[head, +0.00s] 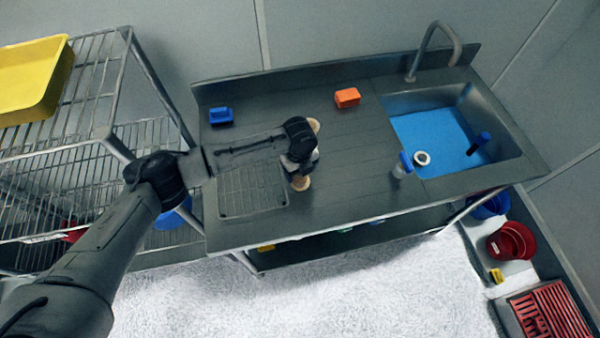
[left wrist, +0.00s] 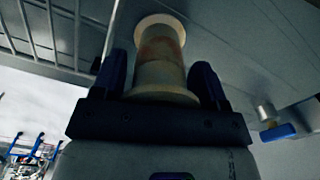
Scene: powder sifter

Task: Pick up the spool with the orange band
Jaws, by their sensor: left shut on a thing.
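The spool (left wrist: 160,62) is pale wood-coloured with wide round flanges. A dull orange-brown band shows on its barrel in the left wrist view. My left gripper (head: 303,160) is shut on it, with one dark finger on each side of the barrel. In the head view the gripper hides most of the spool; one pale flange (head: 301,184) shows below it and a bit of pale edge above it. I cannot tell whether the spool touches the counter. My right gripper is not in view.
The metal counter (head: 350,190) holds a wire rack (head: 250,206), a blue block (head: 221,116), an orange block (head: 347,97) and a blue-topped item (head: 403,166). Wire shelving (head: 88,90) stands left.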

